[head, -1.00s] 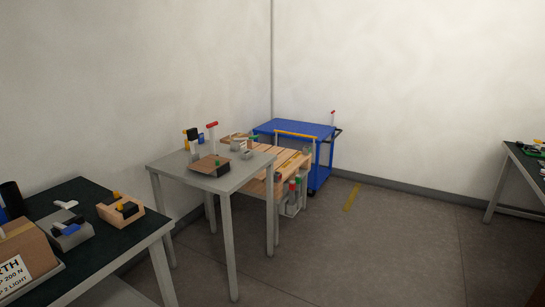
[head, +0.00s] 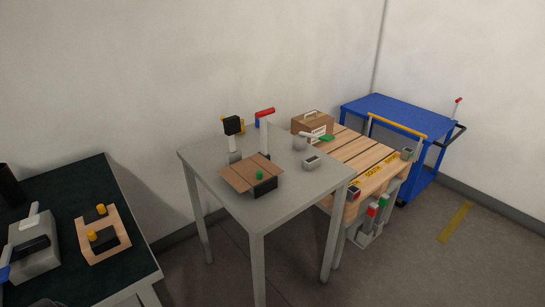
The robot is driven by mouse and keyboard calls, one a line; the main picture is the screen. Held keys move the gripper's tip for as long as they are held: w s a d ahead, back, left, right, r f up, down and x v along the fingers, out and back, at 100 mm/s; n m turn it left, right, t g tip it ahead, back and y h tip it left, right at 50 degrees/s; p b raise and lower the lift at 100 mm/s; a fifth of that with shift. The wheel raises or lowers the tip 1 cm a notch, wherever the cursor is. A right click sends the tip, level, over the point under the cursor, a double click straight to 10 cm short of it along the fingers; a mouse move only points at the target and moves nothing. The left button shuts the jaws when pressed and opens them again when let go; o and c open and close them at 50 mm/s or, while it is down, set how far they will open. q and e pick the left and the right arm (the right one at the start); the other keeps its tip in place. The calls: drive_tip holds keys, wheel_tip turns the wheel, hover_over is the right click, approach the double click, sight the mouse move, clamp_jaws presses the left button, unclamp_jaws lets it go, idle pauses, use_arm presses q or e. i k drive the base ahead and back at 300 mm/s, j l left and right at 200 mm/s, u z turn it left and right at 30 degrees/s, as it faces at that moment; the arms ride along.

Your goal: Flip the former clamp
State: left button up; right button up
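No part is plainly marked as the former clamp, so I cannot tell which one it is. On the grey table (head: 290,205), a white post with a red handle (head: 264,112) stands upright near the back. Left of it is a post with a black head (head: 233,125). In front of them lies a brown panelled piece (head: 245,172) with a green knob and a dark block at its right end. On the dark bench at left sits a wooden block (head: 88,228) with yellow knobs and black parts. Neither of my grippers shows.
A slatted wooden table (head: 372,147) with a brown box (head: 313,125) stands behind the grey table. A blue cart (head: 395,108) is at the back right. The dark bench (head: 70,192) holds a grey fixture (head: 35,250). Floor at right is open, with a yellow stripe (head: 455,222).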

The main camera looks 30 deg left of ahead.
sight(232, 124)
drive_tip(key=i+u, duration=0.4)
drive_tip(key=i+l+u, duration=0.2)
drive_tip(key=u, duration=0.15)
drive_tip(key=i+l+u, duration=0.55)
drive_tip(key=i+u, duration=0.25)
drive_tip(key=i+l+u, duration=0.2)
drive_tip(key=u, duration=0.2)
drive_tip(key=i+l+u, duration=0.2)
drive_tip(key=l+u, duration=0.15)
drive_tip(key=j+z, duration=0.1)
drive_tip(key=k+j, duration=0.05)
drive_tip(key=j, duration=0.05)
